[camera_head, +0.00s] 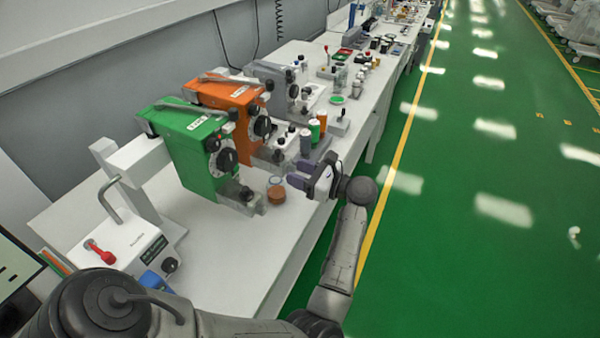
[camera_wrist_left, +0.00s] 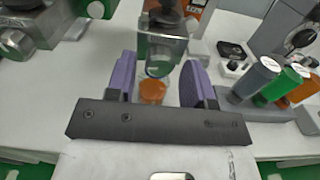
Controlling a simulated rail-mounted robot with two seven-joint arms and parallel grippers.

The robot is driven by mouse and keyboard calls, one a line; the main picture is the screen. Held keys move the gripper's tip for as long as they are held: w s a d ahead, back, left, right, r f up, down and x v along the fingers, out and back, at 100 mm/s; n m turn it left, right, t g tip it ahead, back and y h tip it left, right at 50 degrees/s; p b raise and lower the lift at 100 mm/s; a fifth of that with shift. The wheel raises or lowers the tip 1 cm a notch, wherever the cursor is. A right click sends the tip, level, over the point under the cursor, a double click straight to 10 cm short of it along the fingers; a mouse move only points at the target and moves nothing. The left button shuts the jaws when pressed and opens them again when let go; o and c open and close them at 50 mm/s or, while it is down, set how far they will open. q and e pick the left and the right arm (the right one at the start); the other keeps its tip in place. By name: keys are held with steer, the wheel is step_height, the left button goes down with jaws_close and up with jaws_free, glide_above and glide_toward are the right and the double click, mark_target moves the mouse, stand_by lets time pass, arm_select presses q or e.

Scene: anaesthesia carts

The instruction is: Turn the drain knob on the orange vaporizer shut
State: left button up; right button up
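The orange vaporizer (camera_head: 228,98) stands in the row on the bench, with a black dial and a small fill and drain block on its front. In the left wrist view its orange body (camera_wrist_left: 190,14) is at the top edge, with a clear block (camera_wrist_left: 160,48) and a dark knob (camera_wrist_left: 166,20) below it. I cannot tell for sure which part is the drain knob or its position. My left gripper (camera_head: 301,174) is in front of the vaporizer. Its purple fingers (camera_wrist_left: 158,75) are open and apart, with nothing gripped between them. My right gripper is out of view.
The green vaporizer (camera_head: 193,140) stands nearer and a grey one (camera_head: 272,78) beyond. A small amber jar (camera_head: 276,195) is on the bench by the gripper. Coloured bottles (camera_head: 314,131) stand to the right of the orange vaporizer. The green floor aisle (camera_head: 480,250) is clear.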

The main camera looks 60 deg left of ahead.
arm_select(q)
steer(key=c, duration=0.7)
steer(key=shift+c, duration=0.2)
